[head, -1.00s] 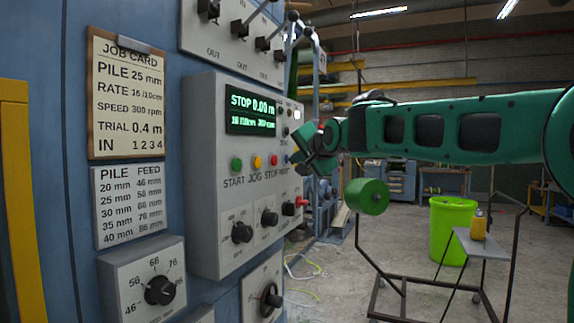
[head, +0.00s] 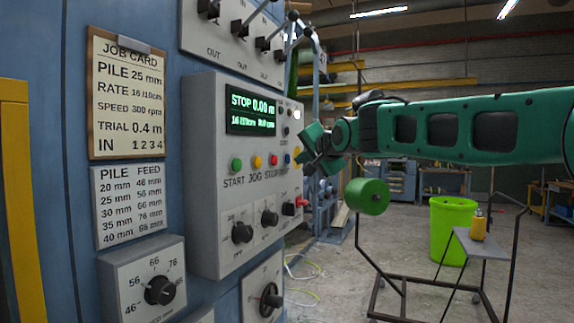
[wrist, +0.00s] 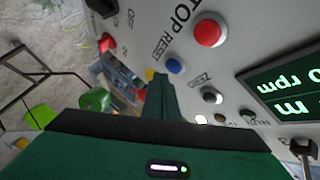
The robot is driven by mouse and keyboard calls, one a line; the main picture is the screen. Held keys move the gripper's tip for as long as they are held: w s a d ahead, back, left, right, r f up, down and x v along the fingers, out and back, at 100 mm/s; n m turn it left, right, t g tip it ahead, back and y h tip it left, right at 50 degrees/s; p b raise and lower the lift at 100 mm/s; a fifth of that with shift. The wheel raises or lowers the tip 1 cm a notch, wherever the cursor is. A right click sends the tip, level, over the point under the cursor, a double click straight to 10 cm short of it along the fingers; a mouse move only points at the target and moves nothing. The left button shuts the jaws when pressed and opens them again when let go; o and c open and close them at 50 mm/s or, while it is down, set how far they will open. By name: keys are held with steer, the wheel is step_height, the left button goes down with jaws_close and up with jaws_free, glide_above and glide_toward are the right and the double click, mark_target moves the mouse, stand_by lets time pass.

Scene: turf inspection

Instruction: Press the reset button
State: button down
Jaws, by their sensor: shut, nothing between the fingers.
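The reset button is the small blue button (head: 288,159) on the grey control panel (head: 205,200), right of the red stop button. In the wrist view the blue button (wrist: 176,66) sits beside the RESET lettering, uncovered. My gripper (head: 306,165) is shut and empty, just right of the button and apart from it in the head view. In the wrist view my gripper's closed fingers (wrist: 158,88) point toward the panel, with the tips beside the blue button. The display (head: 251,112) shows STOP and 0.00 m.
Green start (head: 237,164), yellow jog (head: 257,162) and red stop (head: 273,160) buttons sit in a row left of the blue one. Black knobs (head: 242,233) and a red-tipped switch (head: 302,202) are below. Open floor lies right, with a green bin (head: 452,230).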

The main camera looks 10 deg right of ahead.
steer(key=s+d, duration=0.1)
steer(key=d, duration=0.1)
steer(key=s+d, duration=0.2)
stand_by(0.5)
stand_by(0.5)
steer(key=s+d+f+g+h, duration=0.1)
steer(key=s+d+f+g, duration=0.2)
steer(key=s+d+f, duration=0.35)
steer(key=s+d+f+n+g+h, duration=0.15)
steer(key=s+d+f, duration=0.25)
steer(key=s+f, duration=0.45)
steer(key=s+d+f+g+h, duration=0.1)
steer(key=s+d+f+g, duration=0.35)
steer(key=f, duration=0.55)
steer(key=s+f+g, duration=0.2)
steer(key=s+f, duration=0.3)
steer(key=s, duration=0.4)
steer(key=s+f+n+g, duration=0.1)
steer(key=s+f+g, duration=0.1)
steer(key=s+f, duration=0.3)
steer(key=s+d+f+g+y, duration=0.1)
steer(key=s+f, duration=0.4)
steer(key=s, duration=0.9)
steer(key=shift+f+n+g, duration=0.25)
steer(key=shift+n+g, duration=0.1)
steer(key=shift+g, duration=0.25)
steer(key=shift+s+d, duration=0.1)
